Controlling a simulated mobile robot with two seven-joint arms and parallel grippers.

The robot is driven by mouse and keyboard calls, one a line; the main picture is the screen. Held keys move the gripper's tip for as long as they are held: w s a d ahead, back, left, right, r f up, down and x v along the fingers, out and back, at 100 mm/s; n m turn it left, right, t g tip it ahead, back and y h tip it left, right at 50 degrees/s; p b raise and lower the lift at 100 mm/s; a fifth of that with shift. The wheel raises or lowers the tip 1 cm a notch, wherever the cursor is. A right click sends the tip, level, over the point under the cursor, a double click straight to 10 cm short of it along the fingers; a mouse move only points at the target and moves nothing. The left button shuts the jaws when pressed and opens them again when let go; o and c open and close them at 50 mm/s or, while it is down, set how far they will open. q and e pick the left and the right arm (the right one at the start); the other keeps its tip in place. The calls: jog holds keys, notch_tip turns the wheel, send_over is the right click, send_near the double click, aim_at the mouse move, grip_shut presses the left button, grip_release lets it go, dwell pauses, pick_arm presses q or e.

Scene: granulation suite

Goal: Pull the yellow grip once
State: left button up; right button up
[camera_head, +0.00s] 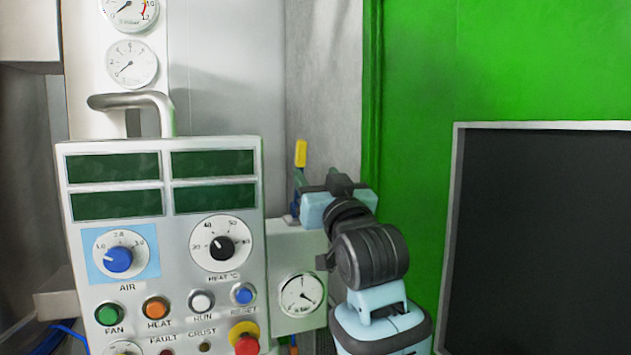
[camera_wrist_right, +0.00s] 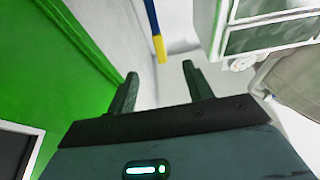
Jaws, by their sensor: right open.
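The yellow grip (camera_head: 300,153) is a small upright piece beside the grey wall, just right of the control panel in the head view. It also shows in the right wrist view (camera_wrist_right: 159,48) as the yellow end of a blue rod. My right gripper (camera_head: 316,182) is in front of it and partly hides the blue part. In the right wrist view my right gripper (camera_wrist_right: 157,86) is open, with dark fingers apart and nothing between them. The yellow grip appears beyond the fingertips, in line with the gap; exact distance cannot be told. My left gripper is not in view.
The control panel (camera_head: 165,215) with knobs and buttons stands to the left, with a metal handle (camera_head: 130,101) on top. A gauge box (camera_head: 300,318) sits close below my right gripper. A green wall (camera_head: 420,90) and a dark framed screen (camera_head: 545,240) are to the right.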

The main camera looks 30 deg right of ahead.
aim_at(302, 156)
jog(key=shift+x, duration=5.35)
jog(key=shift+a+f, duration=0.1)
jog(key=c, duration=1)
jog(key=shift+f+v, duration=0.2)
jog(key=shift+v, duration=1.4)
jog(key=shift+c, duration=0.3)
jog(key=shift+w, duration=0.1)
jog(key=shift+s+a+f, duration=0.25)
jog(key=shift+s+f, duration=0.75)
jog(key=shift+s, duration=0.25)
